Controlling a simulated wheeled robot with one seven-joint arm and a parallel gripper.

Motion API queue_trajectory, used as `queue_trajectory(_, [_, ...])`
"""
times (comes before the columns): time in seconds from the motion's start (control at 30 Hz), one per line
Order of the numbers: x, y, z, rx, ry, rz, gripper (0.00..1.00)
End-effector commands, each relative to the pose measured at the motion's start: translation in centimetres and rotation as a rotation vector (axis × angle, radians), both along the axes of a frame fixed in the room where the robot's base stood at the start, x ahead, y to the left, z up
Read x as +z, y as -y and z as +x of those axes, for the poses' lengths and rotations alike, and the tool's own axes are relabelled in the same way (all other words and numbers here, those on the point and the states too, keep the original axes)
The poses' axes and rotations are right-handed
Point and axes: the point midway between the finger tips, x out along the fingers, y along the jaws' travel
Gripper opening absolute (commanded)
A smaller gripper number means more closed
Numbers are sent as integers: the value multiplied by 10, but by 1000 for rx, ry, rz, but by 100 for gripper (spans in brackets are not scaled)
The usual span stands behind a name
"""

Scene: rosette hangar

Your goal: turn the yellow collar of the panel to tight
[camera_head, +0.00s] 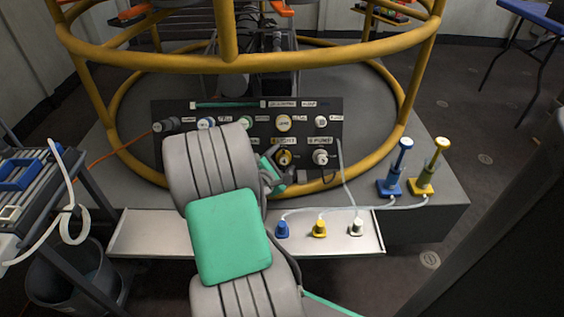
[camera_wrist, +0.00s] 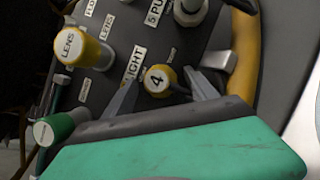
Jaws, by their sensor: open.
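The yellow collar (camera_head: 284,157) sits low in the middle of the dark panel (camera_head: 343,105), by a label that seems to read LIGHT. My gripper (camera_wrist: 163,92) is open, with one finger on each side of the collar. I cannot tell whether either finger touches it. In the head view my gripper (camera_head: 277,168) is at the panel, partly hidden by my grey and green arm. The arm also covers the panel's lower left part.
A white LENS knob with a yellow rim (camera_wrist: 82,48) and the pump fitting (camera_wrist: 190,10) are close by. Yellow rails (camera_head: 395,140) curve around the panel. A pale shelf (camera_head: 340,240) below holds blue, yellow and white plugs. Blue (camera_head: 396,170) and yellow (camera_head: 430,168) pumps stand right.

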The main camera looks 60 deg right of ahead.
Motion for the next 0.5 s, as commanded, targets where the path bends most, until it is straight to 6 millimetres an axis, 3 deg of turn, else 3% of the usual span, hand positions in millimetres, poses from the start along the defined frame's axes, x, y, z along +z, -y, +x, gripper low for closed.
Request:
queue_trajectory(0.13, [0, 0, 0, 0, 1, 1, 65])
queue_trajectory(0.5, [0, -1, 0, 0, 1, 1, 34])
